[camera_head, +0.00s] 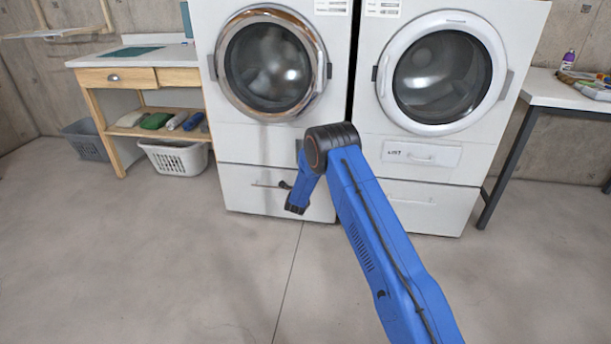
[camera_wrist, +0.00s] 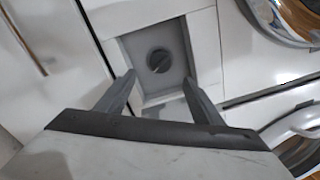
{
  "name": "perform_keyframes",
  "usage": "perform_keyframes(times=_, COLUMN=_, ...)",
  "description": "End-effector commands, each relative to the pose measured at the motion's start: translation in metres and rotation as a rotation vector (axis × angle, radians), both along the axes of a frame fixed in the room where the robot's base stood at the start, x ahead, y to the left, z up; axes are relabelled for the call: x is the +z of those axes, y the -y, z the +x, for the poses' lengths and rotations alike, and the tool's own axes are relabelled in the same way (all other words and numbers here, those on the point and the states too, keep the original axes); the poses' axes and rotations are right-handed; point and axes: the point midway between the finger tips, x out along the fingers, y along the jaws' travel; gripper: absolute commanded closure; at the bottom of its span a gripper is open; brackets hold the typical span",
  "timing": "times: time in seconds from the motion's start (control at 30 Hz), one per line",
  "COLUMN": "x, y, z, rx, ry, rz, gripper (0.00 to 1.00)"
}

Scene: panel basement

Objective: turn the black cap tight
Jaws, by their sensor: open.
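The black cap (camera_wrist: 159,61) is a small round knob with a raised grip bar, set in a recessed square opening (camera_wrist: 181,88) in the white front of a washing machine. It shows in the wrist view, beyond my fingertips. My gripper (camera_wrist: 160,82) is open, its two grey fingers apart with nothing between them, pointing toward the opening. The fingers do not appear to touch the cap. In the head view my blue arm reaches to the lower front of the left machine (camera_head: 278,147), and the cap is hidden there.
A second white machine (camera_head: 430,160) stands to the right. A wooden table (camera_head: 130,80) with a laundry basket (camera_head: 175,158) under it is at left. A dark-legged table (camera_head: 560,95) with a bottle (camera_head: 567,60) is at right. The concrete floor (camera_head: 150,260) in front is clear.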

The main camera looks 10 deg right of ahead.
Motion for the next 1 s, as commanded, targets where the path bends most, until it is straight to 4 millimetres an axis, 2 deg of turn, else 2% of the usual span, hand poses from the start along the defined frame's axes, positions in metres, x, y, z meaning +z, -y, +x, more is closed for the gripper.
perform_keyframes(times=0.2, x=-0.003, y=-0.013, z=-0.035, rx=0.002, ry=-0.002, rz=-0.001, gripper=0.39)
perform_keyframes(times=0.4, x=-0.005, y=-0.017, z=-0.052, rx=0.000, ry=-0.001, rz=0.000, gripper=0.39)
perform_keyframes(times=0.83, x=-0.003, y=-0.018, z=-0.054, rx=0.001, ry=-0.002, rz=0.000, gripper=0.39)
perform_keyframes(times=1.0, x=0.022, y=-0.017, z=-0.053, rx=0.020, ry=-0.040, rz=-0.025, gripper=0.39)
